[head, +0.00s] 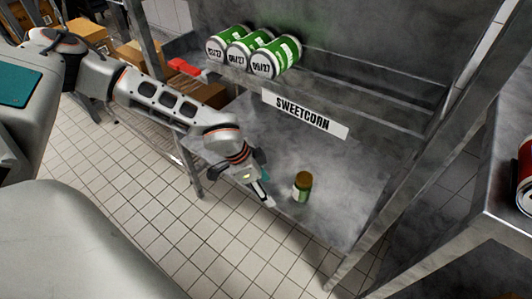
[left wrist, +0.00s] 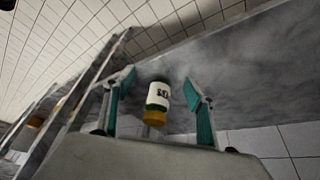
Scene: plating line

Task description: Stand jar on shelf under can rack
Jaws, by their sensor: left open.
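The jar (head: 302,187) has a brown-gold lid, a white label and green contents. It stands upright on the lower metal shelf (head: 345,190), near the shelf's front edge, below the can rack (head: 345,95). My left gripper (head: 267,190) is open just left of the jar in the head view. In the left wrist view the jar (left wrist: 158,98) appears upside down, in the gap between the two teal-padded fingers, with space visible on both sides. Whether it lies fully between the pads is unclear. My right gripper is not in view.
Several green cans (head: 254,52) lie on the rack above a "SWEETCORN" sign (head: 304,113). A red item (head: 184,67) is left of them. A shelf post (head: 425,130) stands right. A red can (head: 524,175) is on another counter. The shelf right of the jar is clear.

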